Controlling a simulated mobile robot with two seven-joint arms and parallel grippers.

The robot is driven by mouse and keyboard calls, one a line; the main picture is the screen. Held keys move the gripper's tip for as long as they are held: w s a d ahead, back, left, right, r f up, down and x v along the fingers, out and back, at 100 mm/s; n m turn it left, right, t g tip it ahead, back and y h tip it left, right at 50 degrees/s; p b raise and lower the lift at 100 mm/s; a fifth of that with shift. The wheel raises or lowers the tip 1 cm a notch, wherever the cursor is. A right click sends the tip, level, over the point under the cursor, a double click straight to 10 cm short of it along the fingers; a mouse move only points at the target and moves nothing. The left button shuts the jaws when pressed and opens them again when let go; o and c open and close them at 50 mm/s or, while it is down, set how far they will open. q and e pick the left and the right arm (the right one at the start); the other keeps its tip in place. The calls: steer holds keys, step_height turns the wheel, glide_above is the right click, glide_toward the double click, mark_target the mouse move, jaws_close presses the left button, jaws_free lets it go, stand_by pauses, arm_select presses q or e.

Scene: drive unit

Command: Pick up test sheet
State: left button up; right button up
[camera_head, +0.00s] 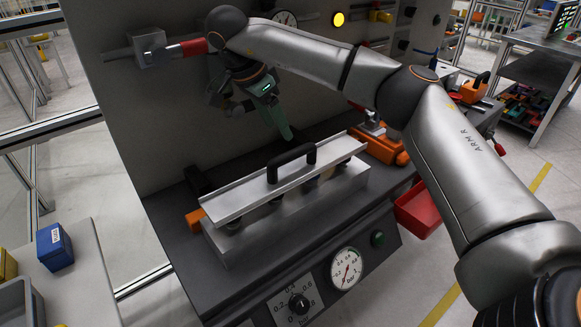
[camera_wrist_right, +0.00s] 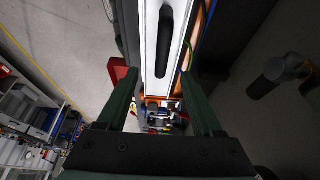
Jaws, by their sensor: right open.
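I cannot make out a test sheet for certain in either view. A silver cover plate (camera_head: 245,190) with a black bar handle (camera_head: 291,160) sits on a metal block on the dark bench. The plate (camera_wrist_right: 151,35) and handle (camera_wrist_right: 164,45) also show in the right wrist view, beyond the fingers. My right gripper (camera_head: 283,128) points down behind the plate, near the back panel. In the right wrist view its green fingers (camera_wrist_right: 160,88) stand wide apart with nothing between them. My left gripper is not in view.
The bench front carries a pressure gauge (camera_head: 345,268) and a black knob (camera_head: 299,303). A red lever (camera_head: 186,48) and a lit yellow lamp (camera_head: 338,19) are on the back panel. A red bin (camera_head: 420,212) hangs at the right. A blue box (camera_head: 54,246) stands on the left table.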

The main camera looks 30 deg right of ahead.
glide_above(291, 151)
steer(key=a, duration=0.3)
steer(key=f, duration=0.4)
steer(key=shift+s+d+f, duration=0.2)
steer(key=shift+s, duration=0.15)
steer(key=x, duration=0.4)
steer(key=shift+w+d+p, duration=0.25)
steer(key=shift+d+p, duration=0.05)
steer(key=shift+p, duration=0.05)
steer(key=shift+d+f, duration=0.2)
steer(key=shift+f, duration=0.25)
steer(key=shift+f, duration=0.25)
steer(key=shift+c, duration=0.3)
jaws_close()
steer(key=shift+r, duration=0.1)
